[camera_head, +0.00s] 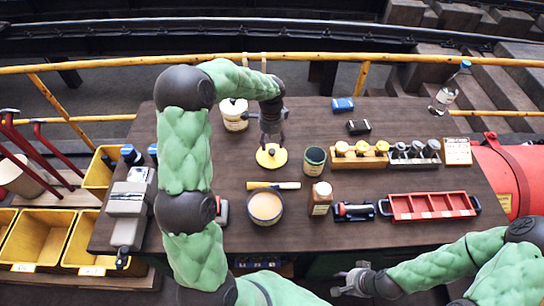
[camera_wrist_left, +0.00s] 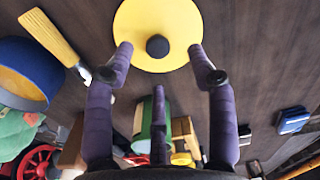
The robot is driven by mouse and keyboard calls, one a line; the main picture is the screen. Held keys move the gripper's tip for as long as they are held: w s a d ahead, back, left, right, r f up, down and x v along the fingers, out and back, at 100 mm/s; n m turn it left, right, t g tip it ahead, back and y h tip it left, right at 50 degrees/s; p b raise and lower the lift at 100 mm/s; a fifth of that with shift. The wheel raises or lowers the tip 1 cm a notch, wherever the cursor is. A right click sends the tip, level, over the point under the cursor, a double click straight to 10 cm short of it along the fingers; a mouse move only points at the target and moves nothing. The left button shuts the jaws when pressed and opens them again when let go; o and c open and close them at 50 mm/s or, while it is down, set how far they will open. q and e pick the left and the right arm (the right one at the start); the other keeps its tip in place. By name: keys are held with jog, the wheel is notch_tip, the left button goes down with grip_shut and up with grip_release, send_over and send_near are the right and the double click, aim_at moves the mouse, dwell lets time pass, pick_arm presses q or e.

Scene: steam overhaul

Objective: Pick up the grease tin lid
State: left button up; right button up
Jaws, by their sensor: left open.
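The grease tin lid (camera_head: 271,157) is a flat yellow disc with a small dark knob, lying on the brown table. In the left wrist view the lid (camera_wrist_left: 157,18) fills the top middle. My left gripper (camera_head: 271,140) is right above the lid, pointing down. In the wrist view its open fingers (camera_wrist_left: 160,50) show on either side of the knob, with nothing between them; whether they touch the lid I cannot tell. An open round tin with tan contents (camera_head: 266,205) stands nearer to me. My right gripper (camera_head: 350,284) is low at the front, away from the lid; its jaws are unclear.
A pale-handled brush-like tool (camera_head: 275,185) lies between lid and tin. A green can (camera_head: 314,161) stands right of the lid, a cream pot (camera_head: 234,114) behind it.

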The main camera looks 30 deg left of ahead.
aim_at(272, 151)
pick_arm(q)
jog(key=shift+s+d+f+b, duration=0.1)
jog(key=shift+f+b, duration=0.25)
jog(key=shift+f, duration=1.15)
jog(key=shift+d+f+b, duration=0.1)
jog(key=shift+f+b, duration=0.2)
jog(key=shift+f, duration=1.15)
grip_shut()
